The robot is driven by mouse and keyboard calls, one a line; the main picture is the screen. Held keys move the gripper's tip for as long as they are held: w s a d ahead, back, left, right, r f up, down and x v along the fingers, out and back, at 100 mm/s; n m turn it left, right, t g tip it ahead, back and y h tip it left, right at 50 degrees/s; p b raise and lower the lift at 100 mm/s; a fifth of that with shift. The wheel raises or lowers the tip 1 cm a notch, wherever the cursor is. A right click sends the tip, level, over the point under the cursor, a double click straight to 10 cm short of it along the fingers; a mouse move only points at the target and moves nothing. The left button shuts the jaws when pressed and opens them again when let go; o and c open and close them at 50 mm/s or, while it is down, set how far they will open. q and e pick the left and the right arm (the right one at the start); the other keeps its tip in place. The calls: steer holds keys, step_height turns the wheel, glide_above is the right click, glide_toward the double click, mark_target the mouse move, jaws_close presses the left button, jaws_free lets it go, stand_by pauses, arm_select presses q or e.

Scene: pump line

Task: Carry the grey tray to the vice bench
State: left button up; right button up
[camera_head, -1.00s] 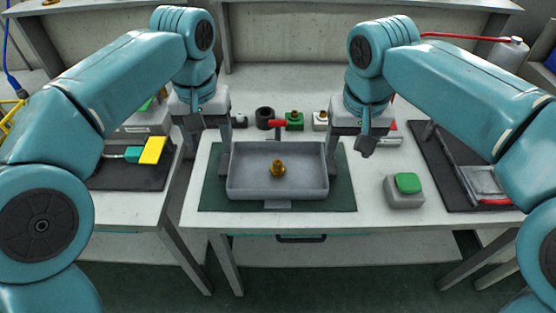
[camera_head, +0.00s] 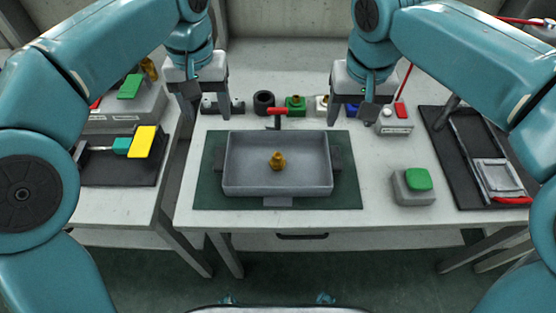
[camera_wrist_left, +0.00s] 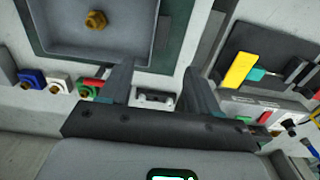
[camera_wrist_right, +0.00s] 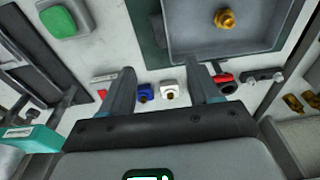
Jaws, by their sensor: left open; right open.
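The grey tray (camera_head: 240,184) rests on a dark green mat (camera_head: 345,190) on the middle bench. A brass fitting (camera_head: 278,161) stands inside it. Dark grips show at the tray's left and right ends. My left gripper (camera_head: 207,100) is open and empty, raised behind the tray's left end. My right gripper (camera_head: 351,108) is open and empty, raised behind the tray's right end. Neither touches the tray. The tray also shows beyond the fingers in the left wrist view (camera_wrist_left: 62,38) and in the right wrist view (camera_wrist_right: 190,42). I cannot tell which bench holds the vice.
A green button box (camera_head: 414,188) stands right of the tray. Coloured blocks, including a green one (camera_head: 295,106), and a red-handled item (camera_head: 277,112) line the back. A black mat (camera_head: 125,172) with a yellow-ended tool lies left; a metal frame (camera_head: 490,170) lies right.

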mark_target(221, 157)
arm_select(q)
step_height(221, 157, down, 16)
steer(key=shift+f, duration=0.15)
arm_select(e)
steer(key=f, duration=0.5)
steer(key=w+f, duration=0.1)
steer(key=f, duration=1)
steer(key=shift+w, duration=0.4)
arm_select(q)
jaws_close()
arm_select(e)
jaws_close()
